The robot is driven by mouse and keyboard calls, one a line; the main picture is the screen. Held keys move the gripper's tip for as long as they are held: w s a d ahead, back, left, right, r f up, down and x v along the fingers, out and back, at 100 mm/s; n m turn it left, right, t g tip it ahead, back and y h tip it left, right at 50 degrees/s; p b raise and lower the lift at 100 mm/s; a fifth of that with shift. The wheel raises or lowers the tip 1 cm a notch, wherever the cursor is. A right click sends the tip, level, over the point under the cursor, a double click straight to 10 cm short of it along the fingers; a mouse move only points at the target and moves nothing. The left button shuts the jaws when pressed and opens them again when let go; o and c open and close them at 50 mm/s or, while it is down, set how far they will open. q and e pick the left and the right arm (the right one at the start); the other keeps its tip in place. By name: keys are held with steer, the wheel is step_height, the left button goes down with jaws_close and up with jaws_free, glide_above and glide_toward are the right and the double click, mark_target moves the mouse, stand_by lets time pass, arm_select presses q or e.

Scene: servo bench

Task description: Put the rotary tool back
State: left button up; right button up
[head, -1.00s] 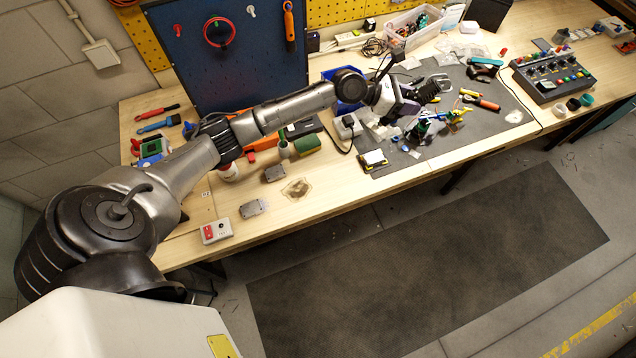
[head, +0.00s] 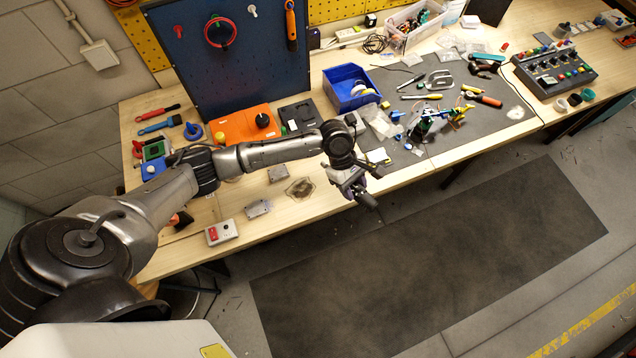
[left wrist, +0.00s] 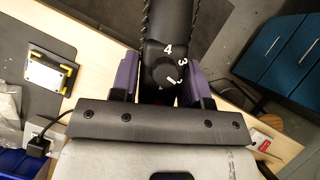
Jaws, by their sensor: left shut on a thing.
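My left gripper (head: 362,192) is shut on the rotary tool, beside the front edge of the bench. In the left wrist view, the rotary tool (left wrist: 166,50) is a black body with a numbered dial, between the purple fingers of my left gripper (left wrist: 160,85). It points away from the palm, and its far end is out of the picture. In the head view, only a small dark part of the tool (head: 368,202) shows below the fingers. My right gripper is not in view.
A blue bin (head: 352,98), an orange box (head: 240,128) and a dark case (head: 299,115) stand behind my left arm. A navy panel (head: 225,70) rises at the back. The grey mat (head: 470,125) holds pliers, a clamp and bags. A control box (head: 553,72) stands right.

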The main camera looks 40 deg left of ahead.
arm_select(q)
steer(key=shift+s+y, duration=0.1)
steer(key=shift+y, duration=0.4)
steer(key=shift+a+f, duration=0.15)
steer(key=shift+a, duration=0.05)
glide_above(325, 187)
steer(key=a, duration=0.2)
steer(key=f, duration=0.6)
steer(key=shift+d+f, duration=0.2)
steer(key=shift+f, duration=2.15)
steer(key=shift+f, duration=0.1)
steer(key=o, duration=0.9)
steer(key=shift+y, duration=0.3)
